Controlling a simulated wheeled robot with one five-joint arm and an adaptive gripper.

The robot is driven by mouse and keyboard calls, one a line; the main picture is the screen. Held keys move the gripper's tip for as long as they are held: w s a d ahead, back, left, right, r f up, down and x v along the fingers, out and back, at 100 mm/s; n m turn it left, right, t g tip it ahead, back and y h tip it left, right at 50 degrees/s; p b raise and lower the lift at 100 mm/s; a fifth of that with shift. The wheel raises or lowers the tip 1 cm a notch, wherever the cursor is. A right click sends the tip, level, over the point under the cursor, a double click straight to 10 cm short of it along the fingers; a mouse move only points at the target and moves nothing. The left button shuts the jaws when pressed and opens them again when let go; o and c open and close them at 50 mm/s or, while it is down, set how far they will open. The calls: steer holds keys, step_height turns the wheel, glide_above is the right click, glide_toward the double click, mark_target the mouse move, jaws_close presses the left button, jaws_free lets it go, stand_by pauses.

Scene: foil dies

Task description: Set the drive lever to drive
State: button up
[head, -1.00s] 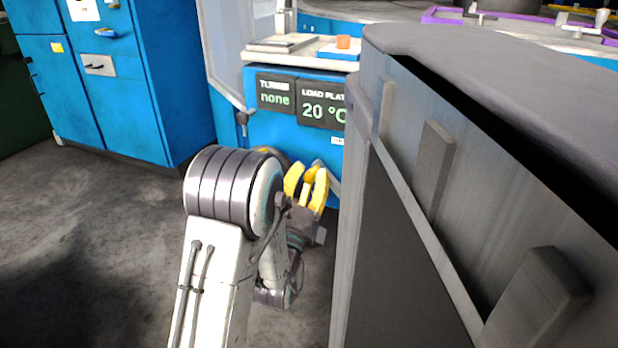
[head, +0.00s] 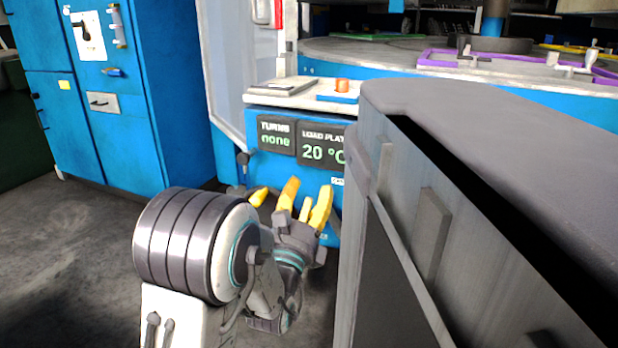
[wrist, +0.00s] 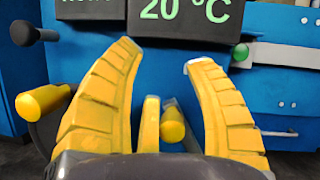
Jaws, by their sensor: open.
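My gripper (head: 306,196) is open and empty in front of the blue machine front (head: 270,168), its yellow fingers spread below the display panels. In the wrist view my gripper (wrist: 163,58) frames bare blue panel. A yellow handle (wrist: 44,100) sticks out left of the fingers, apart from them; it also shows in the head view (head: 258,197). Another yellow grip (wrist: 172,123) shows between the fingers, lower down. A black-knobbed lever (wrist: 28,33) is at upper left, and a green knob (wrist: 240,52) at right. I cannot tell which of these is the drive lever.
Displays read "TURNS none" (head: 276,134) and "LOAD PLAT… 20 °C" (head: 322,146). A grey metal housing (head: 450,200) stands close on the right, beside my arm. A blue cabinet (head: 95,150) with a black handle on a white plate (head: 88,38) stands left. Floor between is clear.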

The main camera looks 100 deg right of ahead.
steer(key=shift+r, duration=2.1)
